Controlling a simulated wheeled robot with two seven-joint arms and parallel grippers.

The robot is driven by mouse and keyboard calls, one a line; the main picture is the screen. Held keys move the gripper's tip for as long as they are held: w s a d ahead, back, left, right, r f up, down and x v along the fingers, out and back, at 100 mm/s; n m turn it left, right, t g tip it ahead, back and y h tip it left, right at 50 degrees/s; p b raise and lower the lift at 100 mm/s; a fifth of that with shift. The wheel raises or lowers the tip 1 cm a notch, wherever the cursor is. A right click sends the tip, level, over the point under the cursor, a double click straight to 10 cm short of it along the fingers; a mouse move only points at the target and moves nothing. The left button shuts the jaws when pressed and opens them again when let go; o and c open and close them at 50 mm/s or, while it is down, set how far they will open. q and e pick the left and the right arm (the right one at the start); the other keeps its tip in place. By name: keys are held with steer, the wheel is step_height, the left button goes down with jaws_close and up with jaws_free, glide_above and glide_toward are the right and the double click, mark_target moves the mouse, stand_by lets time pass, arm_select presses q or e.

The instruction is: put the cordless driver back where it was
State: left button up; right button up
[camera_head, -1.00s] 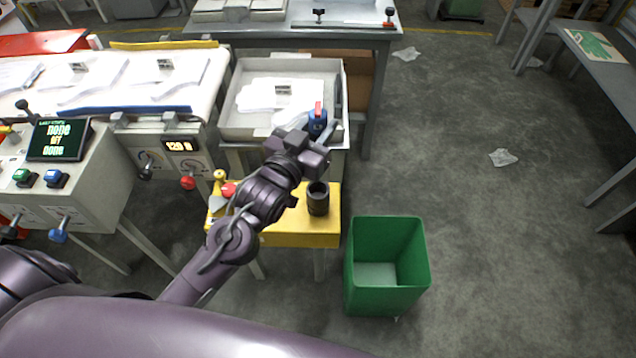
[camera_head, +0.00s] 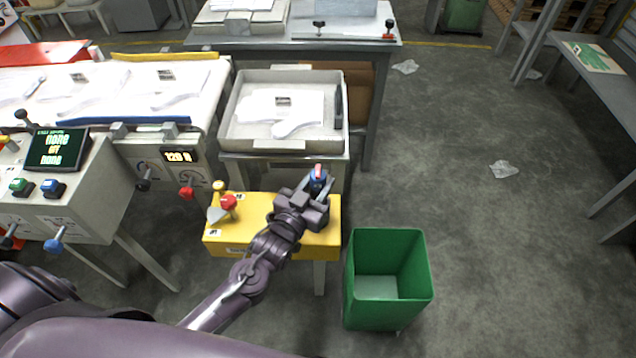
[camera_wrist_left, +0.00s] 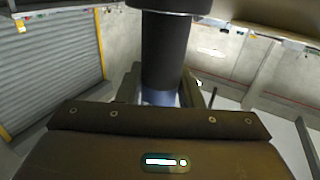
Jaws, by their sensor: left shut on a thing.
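The cordless driver (camera_head: 318,181), blue with a red part, is held between the fingers of my left gripper (camera_head: 320,187). The gripper is shut on it, above the right part of the yellow stand (camera_head: 272,240). The dark round holder seen on that stand earlier is now hidden behind my gripper in the head view. In the left wrist view a dark cylinder (camera_wrist_left: 166,50) with a blue part below it stands between the fingers. I cannot tell whether the driver touches the holder. My right gripper is not in view.
A grey tray (camera_head: 228,133) with white gloves stands behind the yellow stand. Red and yellow knobbed tools (camera_head: 228,202) sit on the stand's left part. A green bin (camera_head: 388,318) is at its right. A control console (camera_head: 90,190) is at the left. The floor at right is mostly clear.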

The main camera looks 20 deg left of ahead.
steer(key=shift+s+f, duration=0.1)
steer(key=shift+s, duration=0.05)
arm_select(q)
steer(key=o, duration=1)
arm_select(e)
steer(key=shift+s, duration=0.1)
arm_select(q)
steer(key=shift+s, duration=0.15)
steer(key=shift+s+a, duration=0.4)
steer(key=shift+s, duration=1.5)
steer(key=shift+s+a, duration=0.35)
steer(key=shift+s, duration=1.6)
steer(key=shift+s+a, duration=0.4)
steer(key=shift+s, duration=1.5)
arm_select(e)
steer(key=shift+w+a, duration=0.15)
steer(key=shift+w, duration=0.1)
